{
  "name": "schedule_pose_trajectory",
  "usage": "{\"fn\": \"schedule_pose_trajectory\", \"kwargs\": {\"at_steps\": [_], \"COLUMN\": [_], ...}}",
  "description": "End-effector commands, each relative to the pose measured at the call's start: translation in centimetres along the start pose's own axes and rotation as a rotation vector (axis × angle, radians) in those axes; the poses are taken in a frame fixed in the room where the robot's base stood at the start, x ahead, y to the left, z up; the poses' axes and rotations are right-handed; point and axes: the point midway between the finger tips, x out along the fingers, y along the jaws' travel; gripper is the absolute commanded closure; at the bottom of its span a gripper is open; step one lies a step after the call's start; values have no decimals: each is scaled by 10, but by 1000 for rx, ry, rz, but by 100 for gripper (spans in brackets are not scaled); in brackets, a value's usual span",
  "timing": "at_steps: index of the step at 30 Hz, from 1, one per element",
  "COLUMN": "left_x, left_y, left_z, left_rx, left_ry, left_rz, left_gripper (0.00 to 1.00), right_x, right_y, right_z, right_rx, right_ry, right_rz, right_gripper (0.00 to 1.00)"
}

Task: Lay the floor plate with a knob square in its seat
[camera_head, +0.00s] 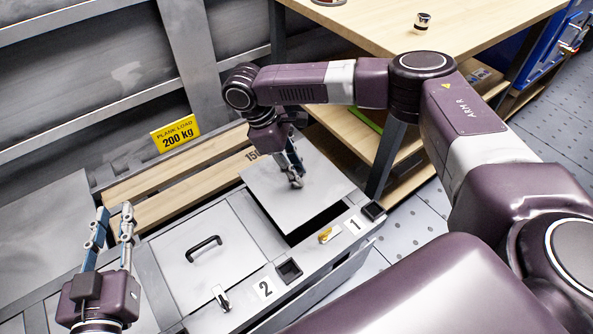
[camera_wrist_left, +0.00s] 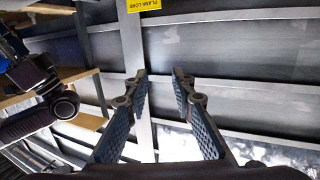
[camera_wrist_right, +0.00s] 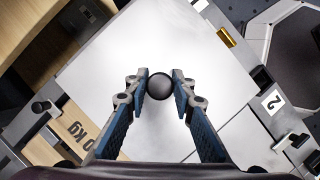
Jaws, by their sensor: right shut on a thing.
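The floor plate (camera_head: 325,182) is a flat, pale grey square with a round dark knob (camera_wrist_right: 159,86). My right gripper (camera_head: 296,180) is shut on the knob from above; its fingertips also show in the right wrist view (camera_wrist_right: 160,88). The plate is over the seat by label 1, turned slightly to its frame. A dark strip of the seat opening (camera_head: 318,223) shows along the plate's near right edge. The plate hides most of the seat, and its exact height is unclear. My left gripper (camera_head: 112,222) is open and empty, left of the bay.
A closed lid with a black handle (camera_head: 203,249) lies beside the seat, by label 2 (camera_head: 264,289). A yellow latch (camera_head: 327,234) sits by label 1. Wooden planks (camera_head: 175,183) lie behind. A wooden table (camera_head: 480,28) stands at the upper right.

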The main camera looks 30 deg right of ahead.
Motion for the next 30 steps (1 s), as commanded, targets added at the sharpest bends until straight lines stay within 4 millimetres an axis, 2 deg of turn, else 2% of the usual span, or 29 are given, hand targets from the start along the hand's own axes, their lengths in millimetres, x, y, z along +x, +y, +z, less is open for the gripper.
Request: {"fn": "schedule_pose_trajectory", "kwargs": {"at_steps": [18,24,30], "left_x": [-4,-8,-9], "left_y": [8,9,10], "left_z": [-66,-77,-80], "left_rx": [-7,-8,-9], "left_ry": [305,357,371], "left_rz": [17,20,21], "left_gripper": [77,77,77], "right_x": [8,9,9], "right_y": [0,0,0], "right_z": [-3,-4,-4], "right_rx": [1,1,1], "right_ry": [1,1,1], "right_rz": [1,1,1], "right_gripper": [100,100,100]}}
